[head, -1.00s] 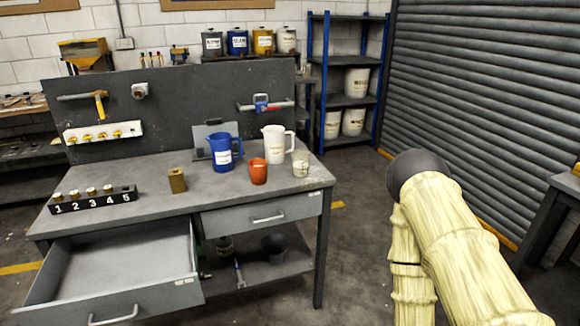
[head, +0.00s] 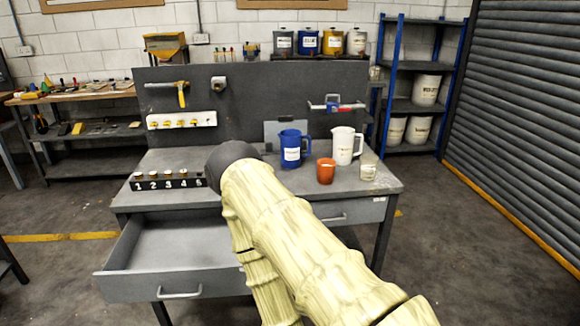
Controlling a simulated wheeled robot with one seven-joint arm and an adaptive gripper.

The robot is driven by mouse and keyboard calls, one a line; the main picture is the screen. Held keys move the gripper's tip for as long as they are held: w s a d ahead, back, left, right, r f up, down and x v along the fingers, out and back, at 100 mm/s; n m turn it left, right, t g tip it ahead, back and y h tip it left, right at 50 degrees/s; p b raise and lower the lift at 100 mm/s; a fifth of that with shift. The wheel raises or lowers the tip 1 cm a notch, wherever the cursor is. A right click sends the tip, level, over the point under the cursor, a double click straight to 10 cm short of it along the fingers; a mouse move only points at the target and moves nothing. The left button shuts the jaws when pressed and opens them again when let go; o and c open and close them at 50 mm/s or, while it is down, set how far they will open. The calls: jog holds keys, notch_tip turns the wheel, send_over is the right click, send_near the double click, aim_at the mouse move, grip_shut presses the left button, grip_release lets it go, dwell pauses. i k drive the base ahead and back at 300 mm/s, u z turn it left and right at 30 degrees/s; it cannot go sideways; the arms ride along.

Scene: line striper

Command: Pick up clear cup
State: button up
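The clear cup (head: 368,172) stands upright near the right end of the grey workbench (head: 388,187). It is small and whitish, with a label. An orange cup (head: 326,171) stands to its left, and a white pitcher (head: 344,146) stands just behind. A blue pitcher (head: 291,149) is further left. My arm reaches up from the lower right, across the front of the bench, to the left of the clear cup. My gripper cannot be made out; only pale arm links and a dark rounded joint show.
An open, empty-looking drawer (head: 178,250) juts from the bench's left front. A numbered rack (head: 168,181) sits on the left of the top. The backboard (head: 250,100) carries hung tools. Shelves (head: 412,104) stand behind right. The floor right of the bench is clear.

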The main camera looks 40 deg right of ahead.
aim_at(369, 164)
jog(key=u, duration=1)
jog(key=i, duration=0.95)
jog(key=z, duration=2.8)
jog(key=i, duration=0.2)
jog(key=z, duration=0.4)
